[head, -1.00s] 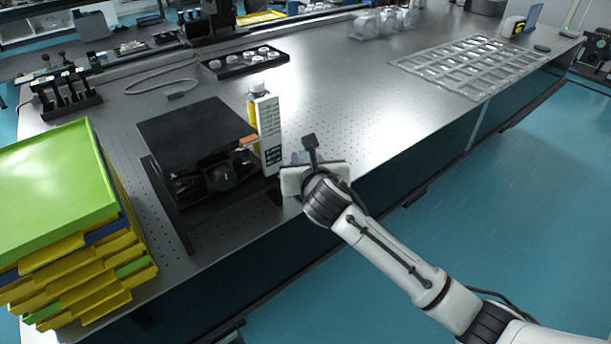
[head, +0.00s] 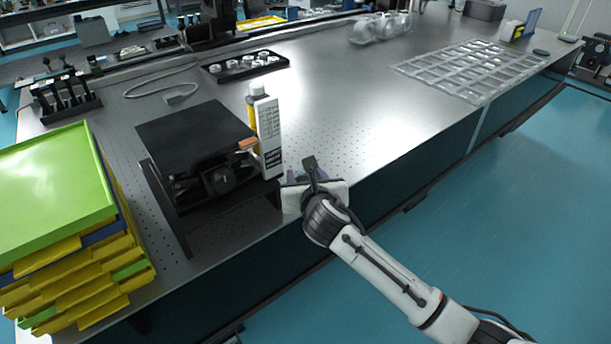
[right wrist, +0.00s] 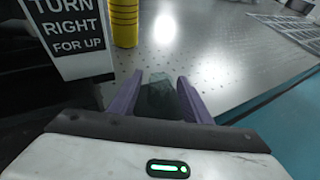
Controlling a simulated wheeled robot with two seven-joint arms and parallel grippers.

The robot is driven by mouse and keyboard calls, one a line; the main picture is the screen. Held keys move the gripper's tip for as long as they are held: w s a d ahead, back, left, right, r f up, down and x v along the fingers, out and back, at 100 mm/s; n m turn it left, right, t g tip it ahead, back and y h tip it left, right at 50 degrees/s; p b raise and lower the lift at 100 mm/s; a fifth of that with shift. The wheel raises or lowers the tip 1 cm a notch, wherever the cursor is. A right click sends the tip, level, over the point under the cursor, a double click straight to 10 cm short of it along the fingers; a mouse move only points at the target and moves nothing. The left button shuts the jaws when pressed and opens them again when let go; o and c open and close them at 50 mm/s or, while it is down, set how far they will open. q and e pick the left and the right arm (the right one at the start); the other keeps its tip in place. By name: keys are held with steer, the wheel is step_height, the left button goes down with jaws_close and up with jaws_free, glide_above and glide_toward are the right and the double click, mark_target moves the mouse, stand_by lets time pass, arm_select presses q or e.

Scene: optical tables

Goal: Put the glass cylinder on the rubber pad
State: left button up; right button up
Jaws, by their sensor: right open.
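My right gripper (head: 293,176) is at the near edge of the metal table, just right of the black jack. In the right wrist view its purple fingers (right wrist: 155,82) are apart. A dark, see-through greenish shape (right wrist: 158,97), likely the glass cylinder, shows between the fingers; I see no clear contact. In the head view the cylinder is not discernible, with the wrist and hand over that spot. I cannot pick out the rubber pad with certainty; the jack has a flat black top (head: 190,135). My left gripper is not in view.
A white sign (head: 269,138) reading "TURN RIGHT FOR UP" and a yellow bottle (head: 252,112) stand beside the jack. Stacked trays (head: 60,185) are at the left. A black tray of small parts (head: 245,66) lies behind. The table's middle is clear up to a clear compartment tray (head: 470,70).

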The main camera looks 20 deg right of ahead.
steer(key=p+v, duration=0.2)
steer(key=v, duration=0.9)
steer(key=s+a+f+m+g+y, duration=0.3)
steer(key=s+f+m, duration=0.8)
steer(key=f+m, duration=0.3)
steer(key=s+d+f+m, duration=0.1)
steer(key=s+f+m, duration=0.4)
steer(key=s+m, duration=0.2)
steer(key=s+d+f+m+g+y, duration=0.1)
steer(key=s+f+m, duration=0.5)
steer(key=m, duration=0.5)
steer(key=shift+s+d+g, duration=0.3)
steer(key=shift+s, duration=0.55)
